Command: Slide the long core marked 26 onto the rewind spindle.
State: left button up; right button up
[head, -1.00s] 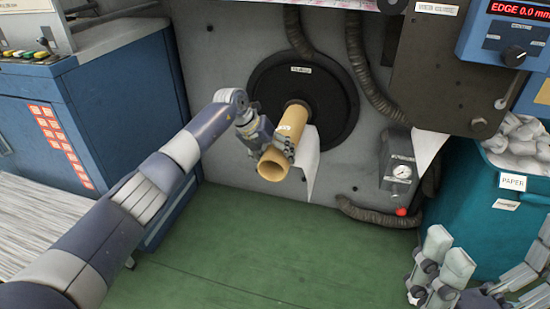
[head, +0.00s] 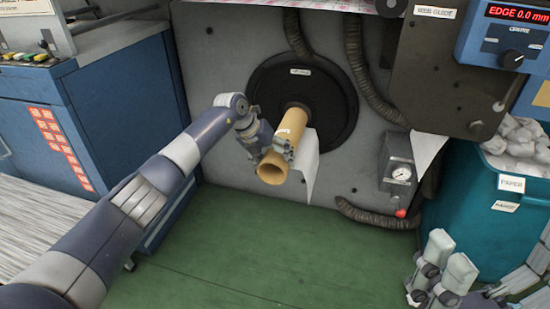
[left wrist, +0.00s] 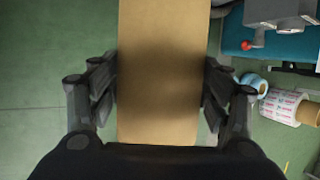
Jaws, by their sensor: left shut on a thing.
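The long tan cardboard core (head: 289,128) points at the black round plate (head: 336,92) on the grey machine face. Its far end is at the plate's middle, in line with the rewind spindle; the spindle itself is hidden, so how far the core surrounds it cannot be told. Its open near end faces me, tilted down. My left gripper (head: 277,149) is shut around the core near its near end. In the left wrist view the core (left wrist: 160,75) fills the space between the fingers. The number on its pale label is unreadable. My right gripper (head: 440,275) hangs low at the right, away from the core.
A white sheet (head: 311,165) hangs just right of the core. A teal paper bin (head: 470,190) stands at right, a blue cabinet (head: 115,110) at left.

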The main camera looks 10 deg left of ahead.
pick_arm(q)
jog(key=o, duration=1.5)
jog(key=shift+f, duration=0.1)
jog(key=shift+a, duration=0.1)
